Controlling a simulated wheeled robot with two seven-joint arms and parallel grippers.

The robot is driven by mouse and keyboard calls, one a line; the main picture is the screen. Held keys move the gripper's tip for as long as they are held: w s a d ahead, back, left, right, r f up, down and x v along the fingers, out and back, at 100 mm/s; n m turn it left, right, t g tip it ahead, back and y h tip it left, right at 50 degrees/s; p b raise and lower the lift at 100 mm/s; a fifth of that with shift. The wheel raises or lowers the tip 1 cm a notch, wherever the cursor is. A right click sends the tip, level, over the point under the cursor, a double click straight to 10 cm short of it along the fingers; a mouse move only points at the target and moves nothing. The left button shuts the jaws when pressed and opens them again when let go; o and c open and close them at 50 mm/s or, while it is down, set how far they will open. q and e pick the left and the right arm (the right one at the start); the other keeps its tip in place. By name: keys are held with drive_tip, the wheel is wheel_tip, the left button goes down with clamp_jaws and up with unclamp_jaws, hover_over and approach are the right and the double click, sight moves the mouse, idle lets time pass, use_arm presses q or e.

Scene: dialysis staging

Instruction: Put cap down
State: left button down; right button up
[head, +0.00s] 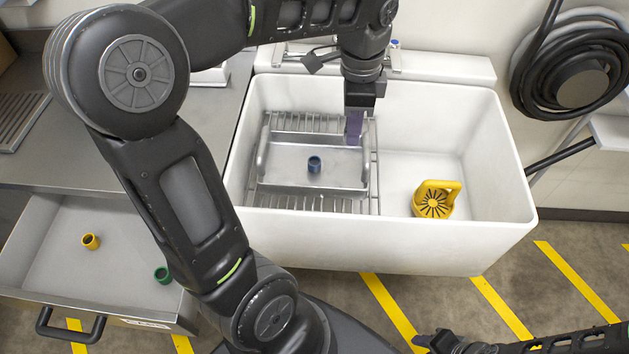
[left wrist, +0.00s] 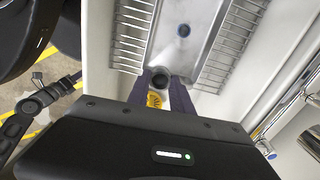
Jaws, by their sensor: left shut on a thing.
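My left gripper (head: 353,141), with purple fingers, points down at the right end of the metal tray in the white sink. In the left wrist view, its fingers (left wrist: 167,82) are shut on a small dark round cap (left wrist: 160,79). The head view hides most of this cap. A blue cap (head: 314,164) stands in the tray, left of the gripper; it also shows in the left wrist view (left wrist: 183,31). My right gripper (head: 444,342) is low at the bottom edge, away from the sink; its jaws are unclear.
The tray (head: 285,158) sits on a wire rack (head: 290,204) in the sink (head: 420,238). A yellow slotted holder (head: 434,199) stands in the right half, with bare floor around it. An open drawer (head: 45,252) holds a yellow cap (head: 90,241) and a green cap (head: 163,274).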

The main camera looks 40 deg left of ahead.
use_arm(q)
drive_tip(key=shift+s+a+f, duration=0.1)
drive_tip(key=shift+s+a, duration=0.05)
drive_tip(key=shift+s, duration=0.1)
drive_tip(key=b, duration=0.1)
hover_over(344, 183)
drive_tip(key=f, duration=1.3)
drive_tip(key=shift+s+f, duration=0.2)
drive_tip(key=shift+f, duration=0.15)
drive_tip(key=shift+w, duration=0.1)
